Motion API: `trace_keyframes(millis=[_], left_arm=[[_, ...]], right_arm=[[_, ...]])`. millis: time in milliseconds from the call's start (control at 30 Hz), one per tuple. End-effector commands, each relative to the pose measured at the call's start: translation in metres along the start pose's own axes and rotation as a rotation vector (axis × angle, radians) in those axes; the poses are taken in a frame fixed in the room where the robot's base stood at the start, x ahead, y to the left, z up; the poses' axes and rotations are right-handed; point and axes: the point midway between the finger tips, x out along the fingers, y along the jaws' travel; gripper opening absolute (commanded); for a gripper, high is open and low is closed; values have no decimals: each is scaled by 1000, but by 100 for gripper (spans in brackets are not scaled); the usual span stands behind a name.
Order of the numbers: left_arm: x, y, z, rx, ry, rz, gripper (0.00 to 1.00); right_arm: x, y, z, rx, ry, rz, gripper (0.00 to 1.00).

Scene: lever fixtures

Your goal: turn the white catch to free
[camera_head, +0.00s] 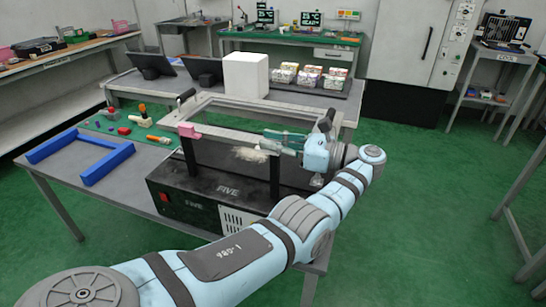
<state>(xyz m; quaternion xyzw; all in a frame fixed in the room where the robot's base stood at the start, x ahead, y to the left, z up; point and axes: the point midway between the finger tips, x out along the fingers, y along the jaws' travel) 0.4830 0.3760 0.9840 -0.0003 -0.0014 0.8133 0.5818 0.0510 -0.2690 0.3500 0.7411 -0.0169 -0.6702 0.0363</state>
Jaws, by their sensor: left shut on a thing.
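My left gripper (276,141) reaches in from the right side of a black machine (225,195) marked FIVE. Its fingers point left and are closed at the top of the machine's right-hand dark post (275,178). The white catch cannot be made out clearly; the fingers cover the spot at the top of that post, and its angle is hidden. A pink block (188,131) sits at the top of the left-hand post. My right gripper is not in view.
A light frame (235,103) with a dark handle stands behind the posts. A pale patch (249,154) lies between them. Blue bars (107,165) and small coloured parts lie on the table to the left. A white box (246,75) stands behind.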

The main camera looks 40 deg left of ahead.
Motion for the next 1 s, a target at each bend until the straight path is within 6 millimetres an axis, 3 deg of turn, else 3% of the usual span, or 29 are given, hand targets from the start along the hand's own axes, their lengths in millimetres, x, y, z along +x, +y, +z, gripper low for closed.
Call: trace_keyframes(millis=[500,533,633,1000], left_arm=[[0,1,-2,7,4,24,0],[0,1,-2,7,4,24,16],[0,1,-2,6,3,24,32],[0,0,6,2,3,22,33]], right_arm=[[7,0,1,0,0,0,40],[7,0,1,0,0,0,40],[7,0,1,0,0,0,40],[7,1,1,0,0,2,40]])
